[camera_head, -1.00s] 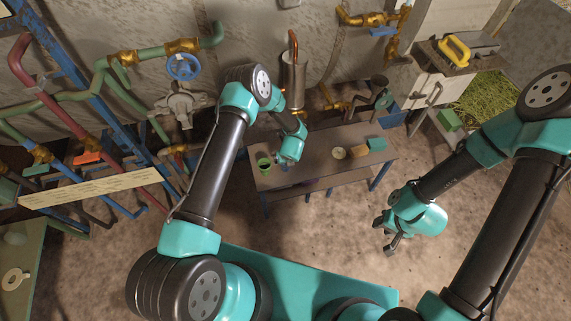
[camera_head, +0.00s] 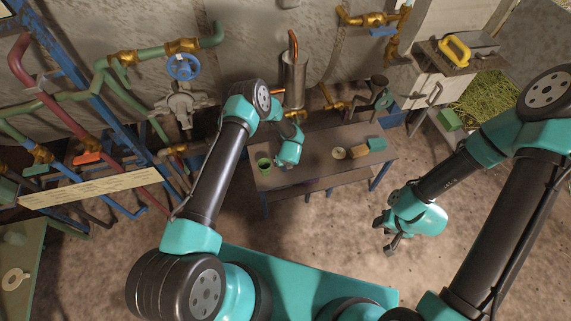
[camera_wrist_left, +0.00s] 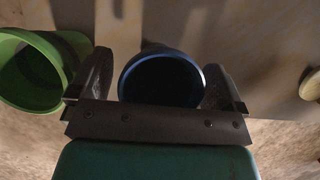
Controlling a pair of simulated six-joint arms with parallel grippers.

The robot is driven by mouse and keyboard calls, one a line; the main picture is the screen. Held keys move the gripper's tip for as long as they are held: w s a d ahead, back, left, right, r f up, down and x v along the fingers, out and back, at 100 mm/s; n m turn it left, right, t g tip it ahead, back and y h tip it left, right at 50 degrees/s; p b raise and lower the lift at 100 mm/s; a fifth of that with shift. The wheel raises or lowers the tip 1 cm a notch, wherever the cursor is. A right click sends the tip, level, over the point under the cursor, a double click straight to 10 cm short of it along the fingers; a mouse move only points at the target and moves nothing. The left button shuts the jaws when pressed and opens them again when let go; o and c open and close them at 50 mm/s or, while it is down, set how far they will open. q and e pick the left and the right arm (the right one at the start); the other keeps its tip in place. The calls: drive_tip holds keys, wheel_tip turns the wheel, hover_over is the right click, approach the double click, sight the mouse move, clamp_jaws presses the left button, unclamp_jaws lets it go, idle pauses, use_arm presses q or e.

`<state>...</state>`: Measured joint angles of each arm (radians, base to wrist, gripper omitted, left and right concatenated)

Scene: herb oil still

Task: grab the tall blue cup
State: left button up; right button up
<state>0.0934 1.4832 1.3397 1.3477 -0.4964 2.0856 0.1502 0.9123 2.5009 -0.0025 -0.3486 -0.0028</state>
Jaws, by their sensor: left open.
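The tall blue cup (camera_wrist_left: 162,82) shows in the left wrist view as a dark opening with a blue rim. It stands between the two fingers of my left gripper (camera_wrist_left: 158,68), which is open around it. In the head view my left gripper (camera_head: 281,165) is low over the left part of the bench, and I cannot make out the blue cup there. A green cup (camera_wrist_left: 38,72) stands just outside the left finger; it also shows in the head view (camera_head: 264,164). My right gripper (camera_head: 386,236) is open and empty, hanging right of the bench.
The bench (camera_head: 318,168) also holds a pale round dish (camera_head: 339,153), a tan block (camera_head: 359,151) and a teal block (camera_head: 377,144) toward its right end. A metal still (camera_head: 293,80) and brass pipes stand behind. The bench middle is clear.

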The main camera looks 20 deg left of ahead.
use_arm(q)
drive_tip(key=shift+c, duration=0.3)
drive_tip(key=c, duration=0.9)
drive_tip(key=shift+r, duration=0.15)
drive_tip(key=shift+r, duration=0.25)
wheel_tip(320, 180, up, 3)
drive_tip(key=shift+r, duration=0.1)
drive_tip(key=s+d, duration=0.1)
drive_tip(key=s, duration=0.4)
drive_tip(key=s+d, duration=0.2)
drive_tip(key=s, duration=0.3)
drive_tip(key=s+d+r, duration=0.1)
drive_tip(key=s, duration=0.4)
drive_tip(key=shift+s+d, duration=0.2)
drive_tip(key=shift+d, duration=0.05)
